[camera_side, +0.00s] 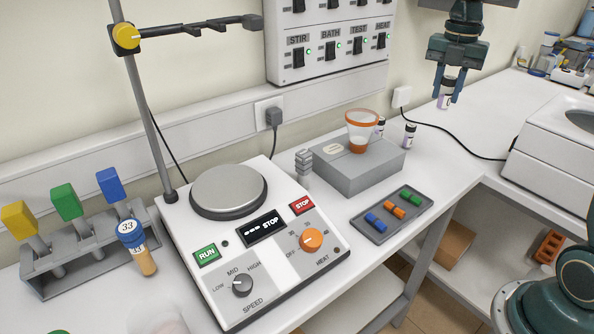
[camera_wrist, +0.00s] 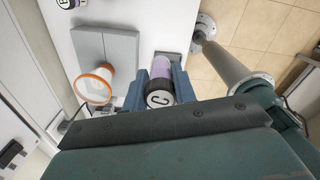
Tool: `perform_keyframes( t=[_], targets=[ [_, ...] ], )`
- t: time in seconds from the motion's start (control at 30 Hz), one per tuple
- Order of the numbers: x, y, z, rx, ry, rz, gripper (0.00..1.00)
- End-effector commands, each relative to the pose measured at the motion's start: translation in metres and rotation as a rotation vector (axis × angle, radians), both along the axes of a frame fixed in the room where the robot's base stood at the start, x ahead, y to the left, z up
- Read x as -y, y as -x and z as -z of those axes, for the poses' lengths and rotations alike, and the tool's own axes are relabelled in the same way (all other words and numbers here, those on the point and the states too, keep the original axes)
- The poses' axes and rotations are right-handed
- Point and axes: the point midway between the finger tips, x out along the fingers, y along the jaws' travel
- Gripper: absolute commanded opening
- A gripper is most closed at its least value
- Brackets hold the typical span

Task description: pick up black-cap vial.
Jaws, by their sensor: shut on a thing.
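The black-cap vial (camera_side: 446,94) is held between the fingers of my gripper (camera_side: 446,90), above the bench at the upper right of the side view. It has a dark cap and a pale purple body. In the wrist view the same vial (camera_wrist: 160,88) sits between both fingertips (camera_wrist: 160,84), its end marked with a white disc and the letter C facing the camera. My gripper is shut on it. The vial hangs clear of the bench in the side view. Another dark-capped vial (camera_side: 409,135) stands on the bench below, beside the grey block.
A grey block (camera_side: 360,175) carries an orange-rimmed cup (camera_side: 361,130). A tray of coloured pieces (camera_side: 391,216) lies in front of it. The hotplate stirrer (camera_side: 250,250) stands at left centre. A white machine (camera_side: 555,150) stands at the right. A cable crosses the bench between.

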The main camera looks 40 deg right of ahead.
Motion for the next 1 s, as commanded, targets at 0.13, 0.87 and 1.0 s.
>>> perform_keyframes(
  t=[0.13,0.87,1.0],
  targets=[
    [0.000,0.000,-0.002,0.000,0.000,0.000,0.05],
    [0.015,-0.009,0.001,-0.001,0.000,0.051,0.05],
    [0.035,-0.019,0.004,-0.001,-0.001,0.122,0.05]
  ],
)
